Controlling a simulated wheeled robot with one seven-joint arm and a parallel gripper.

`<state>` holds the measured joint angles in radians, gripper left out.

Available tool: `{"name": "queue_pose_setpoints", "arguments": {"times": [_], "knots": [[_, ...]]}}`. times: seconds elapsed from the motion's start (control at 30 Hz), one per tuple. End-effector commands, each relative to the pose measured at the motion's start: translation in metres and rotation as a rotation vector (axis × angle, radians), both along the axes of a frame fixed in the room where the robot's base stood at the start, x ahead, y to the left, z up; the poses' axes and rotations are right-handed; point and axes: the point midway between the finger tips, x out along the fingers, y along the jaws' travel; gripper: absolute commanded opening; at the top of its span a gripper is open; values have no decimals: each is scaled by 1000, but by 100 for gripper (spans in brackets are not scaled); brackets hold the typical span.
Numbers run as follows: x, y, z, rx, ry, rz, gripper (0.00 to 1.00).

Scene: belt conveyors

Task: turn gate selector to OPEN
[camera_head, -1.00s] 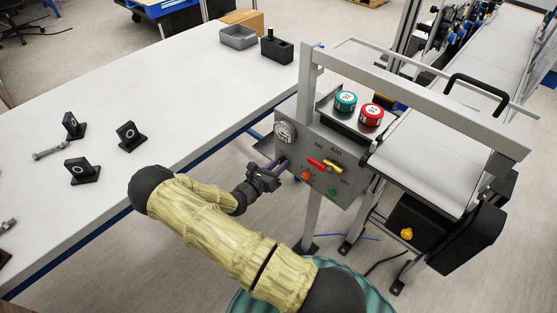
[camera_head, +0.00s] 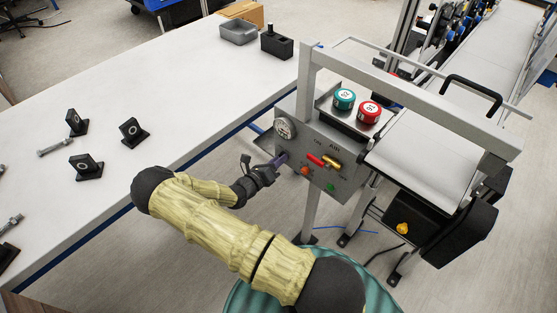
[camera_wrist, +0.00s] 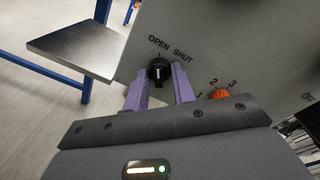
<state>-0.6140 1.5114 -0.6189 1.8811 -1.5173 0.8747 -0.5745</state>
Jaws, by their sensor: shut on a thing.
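The gate selector (camera_wrist: 158,72) is a small round black knob on the grey control panel (camera_wrist: 210,45), under the words OPEN and SHUT. Its white mark points up in the wrist view, toward the OPEN side. My gripper (camera_wrist: 159,75) has its two purple fingers on either side of the knob and is shut on it. In the head view my gripper (camera_head: 279,161) reaches the left part of the panel (camera_head: 318,140), under the gauge. The fingers hide the selector there.
An orange knob (camera_wrist: 219,94) with numbers sits right of the fingers. The panel also has a gauge (camera_head: 285,129), a red and yellow air valve (camera_head: 324,161) and a green button (camera_head: 329,187). A white table (camera_head: 200,85) stands left; the conveyor (camera_head: 425,150) is right.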

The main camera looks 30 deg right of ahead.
Motion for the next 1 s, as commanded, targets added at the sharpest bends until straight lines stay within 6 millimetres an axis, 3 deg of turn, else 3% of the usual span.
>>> {"name": "queue_pose_setpoints", "arguments": {"times": [0.07,0.1,0.2,0.63,1.0], "knots": [[1,1,0,1,1,3,3],[1,1,0,1,1,3,31],[1,1,0,1,0,2,47],[-3,10,0,1,-1,4,47],[-27,69,3,2,-2,3,47]]}}
